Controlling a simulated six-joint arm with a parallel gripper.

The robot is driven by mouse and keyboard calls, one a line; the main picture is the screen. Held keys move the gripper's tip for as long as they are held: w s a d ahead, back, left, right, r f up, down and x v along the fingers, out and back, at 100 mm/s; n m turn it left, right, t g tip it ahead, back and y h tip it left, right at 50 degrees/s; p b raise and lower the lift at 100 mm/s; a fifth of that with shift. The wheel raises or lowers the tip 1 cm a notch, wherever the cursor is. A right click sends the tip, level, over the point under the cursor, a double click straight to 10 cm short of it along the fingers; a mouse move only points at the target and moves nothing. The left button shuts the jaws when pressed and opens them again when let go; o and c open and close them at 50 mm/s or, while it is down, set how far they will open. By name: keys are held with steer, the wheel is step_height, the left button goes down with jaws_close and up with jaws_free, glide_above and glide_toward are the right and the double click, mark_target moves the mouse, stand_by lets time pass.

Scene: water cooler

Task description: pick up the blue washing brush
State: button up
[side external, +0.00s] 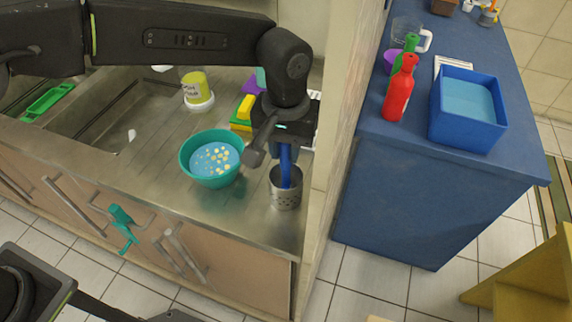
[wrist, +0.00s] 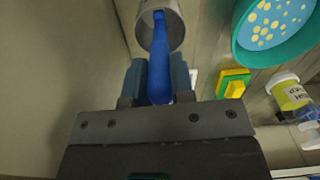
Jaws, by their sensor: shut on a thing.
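The blue washing brush (side external: 286,165) stands upright in a metal holder (side external: 285,198) with holes, at the right end of the steel counter. In the wrist view the blue handle (wrist: 159,62) runs from the holder (wrist: 170,14) to between my fingers. My gripper (side external: 284,140) is above the holder and shut on the upper part of the handle. In the wrist view both fingers of my gripper (wrist: 159,82) lie on either side of it. The lower end of the brush is hidden inside the holder.
A teal bowl (side external: 187,160) of blue liquid stands just left of the holder. A wall edge (side external: 335,150) rises close on the right. A blue counter with bottles (side external: 400,90) and a blue bin (side external: 465,138) lies beyond it.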

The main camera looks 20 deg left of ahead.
jaws_close()
steer(key=shift+r, duration=0.15)
step_height(320, 180, up, 17)
steer(key=a+f, duration=0.4)
steer(key=a, duration=1.2)
step_height(320, 180, down, 13)
steer(key=shift+w+a+r, duration=0.15)
steer(key=shift+w+a, duration=0.05)
stand_by(0.6)
steer(key=shift+w, duration=0.1)
stand_by(0.4)
